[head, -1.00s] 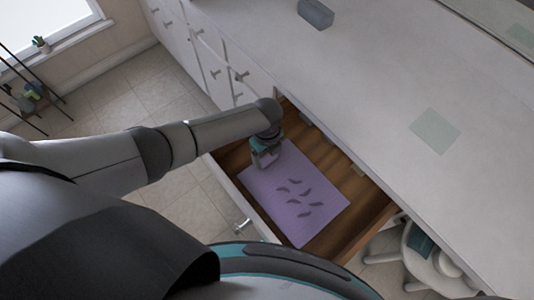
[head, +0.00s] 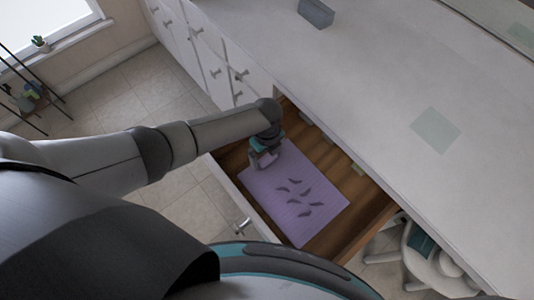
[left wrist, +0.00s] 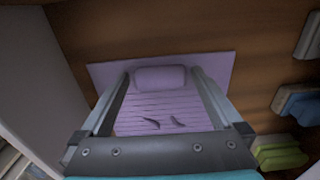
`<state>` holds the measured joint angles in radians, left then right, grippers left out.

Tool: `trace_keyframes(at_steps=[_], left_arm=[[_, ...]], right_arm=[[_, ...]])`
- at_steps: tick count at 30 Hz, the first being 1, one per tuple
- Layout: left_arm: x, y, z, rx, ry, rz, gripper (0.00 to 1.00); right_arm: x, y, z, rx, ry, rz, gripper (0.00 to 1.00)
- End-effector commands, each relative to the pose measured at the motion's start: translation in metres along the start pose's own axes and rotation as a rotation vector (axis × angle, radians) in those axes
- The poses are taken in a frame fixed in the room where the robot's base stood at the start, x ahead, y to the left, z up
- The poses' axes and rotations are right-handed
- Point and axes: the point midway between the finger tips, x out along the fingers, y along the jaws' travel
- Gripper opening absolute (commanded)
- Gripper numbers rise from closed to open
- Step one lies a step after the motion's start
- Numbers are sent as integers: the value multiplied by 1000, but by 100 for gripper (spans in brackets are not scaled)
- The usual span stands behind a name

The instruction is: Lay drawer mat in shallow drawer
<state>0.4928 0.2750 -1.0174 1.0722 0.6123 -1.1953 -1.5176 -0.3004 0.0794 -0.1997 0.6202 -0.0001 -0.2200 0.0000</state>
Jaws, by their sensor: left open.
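The drawer mat (head: 322,213) is a flat purple sheet with several dark leaf-like marks. It lies inside the open shallow drawer (head: 375,203), which has a brown wooden inside. In the left wrist view the mat (left wrist: 105,77) lies on the wooden bottom, with a paler rounded block-like patch (left wrist: 160,78) near its far edge. My left gripper (head: 263,161) is open over the mat's upper left corner in the head view. In the left wrist view its fingers (left wrist: 161,76) stand on either side of the patch. I cannot tell whether they touch it. My right gripper is not in view.
Green (left wrist: 280,155) and blue (left wrist: 299,105) items lie at the drawer's right side in the left wrist view. The white counter (head: 380,80) overhangs the drawer's back and holds a grey box (head: 316,14). A white stool (head: 425,262) stands at lower right.

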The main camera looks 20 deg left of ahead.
Motion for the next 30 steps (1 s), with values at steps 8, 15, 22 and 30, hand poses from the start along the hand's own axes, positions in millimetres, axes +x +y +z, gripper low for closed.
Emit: trace_keyframes(at_steps=[8, 15, 22, 30], left_arm=[[-7, 0, 0, 0, 0, 0, 100], [-17, 0, 0, 0, 0, 0, 100], [-26, 0, 0, 0, 0, 0, 100], [-37, 0, 0, 0, 0, 0, 100]], right_arm=[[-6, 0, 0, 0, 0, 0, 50], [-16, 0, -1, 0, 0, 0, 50], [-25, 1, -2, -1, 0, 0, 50], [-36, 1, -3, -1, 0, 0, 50]])
